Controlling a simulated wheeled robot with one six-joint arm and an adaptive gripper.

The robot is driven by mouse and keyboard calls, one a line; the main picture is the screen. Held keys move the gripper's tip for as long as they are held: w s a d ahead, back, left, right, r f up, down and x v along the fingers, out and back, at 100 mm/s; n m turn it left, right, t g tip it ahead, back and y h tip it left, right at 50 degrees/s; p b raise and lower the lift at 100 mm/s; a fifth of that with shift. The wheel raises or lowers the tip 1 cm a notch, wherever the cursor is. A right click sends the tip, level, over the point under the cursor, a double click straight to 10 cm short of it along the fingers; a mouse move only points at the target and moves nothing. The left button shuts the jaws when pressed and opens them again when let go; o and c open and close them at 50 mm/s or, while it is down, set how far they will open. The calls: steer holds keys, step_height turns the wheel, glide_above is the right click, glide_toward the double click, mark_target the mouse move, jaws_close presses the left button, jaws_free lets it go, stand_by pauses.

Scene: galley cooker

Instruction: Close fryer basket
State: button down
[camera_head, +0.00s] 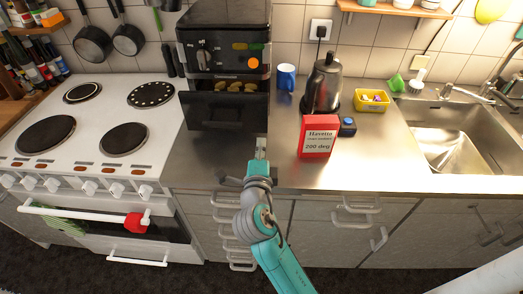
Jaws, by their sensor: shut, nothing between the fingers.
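The black air fryer (222,40) stands on the counter at the back, left of the middle. Its basket (222,110) is pulled out toward me, and pale yellow-brown food pieces (235,87) show inside behind the basket front. My gripper (261,146) is shut and empty. It is in front of the air fryer, at the basket's lower right corner. I cannot tell whether it touches the basket. The far end of the fingers is small and partly hard to make out.
A red box (318,136), a small dark blue-capped item (347,127), a kettle (323,85) and a blue mug (286,77) stand right of the fryer. The white stove (95,125) is left, the sink (455,135) far right. Counter at the front middle is clear.

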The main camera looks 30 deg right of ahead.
mark_target(263, 118)
steer(key=x, duration=0.9)
steer(key=shift+w+d, duration=0.15)
steer(key=shift+w, duration=0.05)
steer(key=shift+w+d, duration=0.1)
steer(key=x, duration=0.7)
steer(key=shift+w, duration=0.15)
